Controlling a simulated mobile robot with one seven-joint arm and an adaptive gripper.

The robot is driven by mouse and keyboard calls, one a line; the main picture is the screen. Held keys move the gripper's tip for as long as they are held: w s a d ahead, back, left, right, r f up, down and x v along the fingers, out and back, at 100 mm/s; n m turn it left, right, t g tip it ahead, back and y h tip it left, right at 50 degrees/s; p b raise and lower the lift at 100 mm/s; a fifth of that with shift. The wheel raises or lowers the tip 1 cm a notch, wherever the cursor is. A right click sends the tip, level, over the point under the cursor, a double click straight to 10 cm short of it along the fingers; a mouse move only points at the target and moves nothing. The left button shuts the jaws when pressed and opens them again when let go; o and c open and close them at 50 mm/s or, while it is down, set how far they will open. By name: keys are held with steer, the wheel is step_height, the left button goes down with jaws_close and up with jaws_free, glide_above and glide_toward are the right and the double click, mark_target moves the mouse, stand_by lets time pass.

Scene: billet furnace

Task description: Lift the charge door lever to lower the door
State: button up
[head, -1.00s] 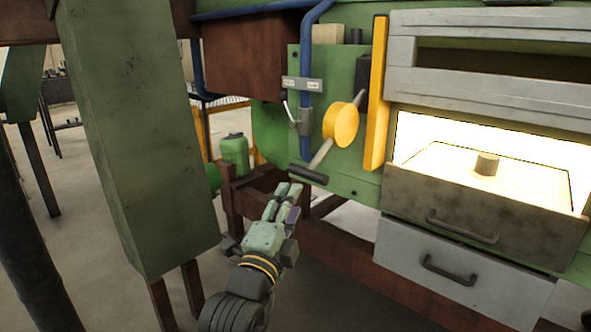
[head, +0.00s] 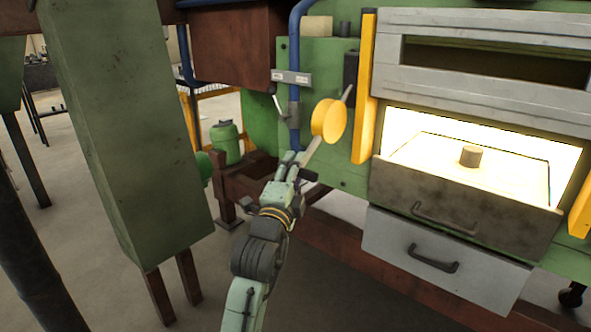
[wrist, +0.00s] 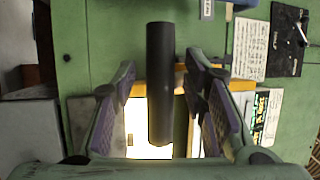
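The charge door lever has a yellow round hub (head: 329,120) on the green furnace panel, with a metal rod slanting down-left to a black grip. My gripper (head: 291,160) is at the lower end of the lever and hides most of the grip in the head view. In the wrist view, the black grip (wrist: 160,85) stands between my two open fingers (wrist: 163,100), with a gap on the left and a narrower one on the right. The furnace opening (head: 470,140) glows and is uncovered, below a grey door-like frame (head: 480,85).
A small cylindrical billet (head: 470,156) stands inside the glowing opening. Below are a dark handled front (head: 465,205) and a grey drawer (head: 440,265). A yellow upright bar (head: 364,90) is right of the lever. A large green column (head: 125,130) is left of my arm.

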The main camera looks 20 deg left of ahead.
steer(key=shift+c, duration=0.2)
steer(key=c, duration=0.5)
steer(key=shift+f, duration=0.1)
jaws_close()
steer(key=shift+f, duration=0.1)
